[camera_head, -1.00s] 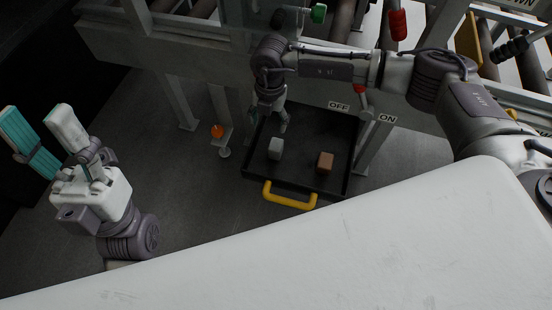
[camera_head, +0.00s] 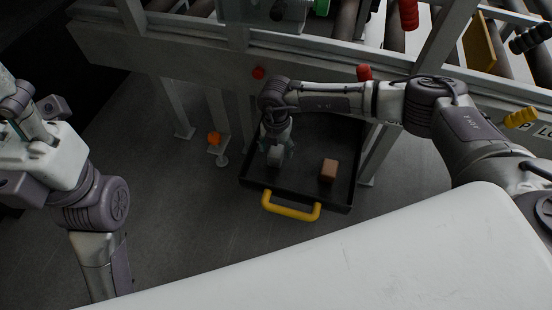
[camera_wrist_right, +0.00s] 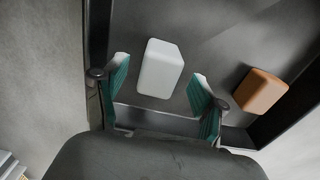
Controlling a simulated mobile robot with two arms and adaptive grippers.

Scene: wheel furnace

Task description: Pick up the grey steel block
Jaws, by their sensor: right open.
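The grey steel block (camera_head: 274,156) sits in the left part of a black tray (camera_head: 262,184). In the right wrist view the block (camera_wrist_right: 160,68) is pale grey and lies between and just beyond the two teal fingertips. My right gripper (camera_head: 277,146) is over the block, pointing down. In the right wrist view the right gripper (camera_wrist_right: 158,88) is open and its pads stand apart from the block on both sides. My left gripper (camera_head: 18,115) is at the far left, partly cut off by the frame edge, and its jaw state does not show.
A copper-brown block (camera_head: 329,169) sits to the right in the same tray; it also shows in the right wrist view (camera_wrist_right: 260,91). A yellow handle (camera_head: 290,209) is on the tray's front. Furnace frame legs stand beside the tray. A white surface (camera_head: 400,255) fills the foreground.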

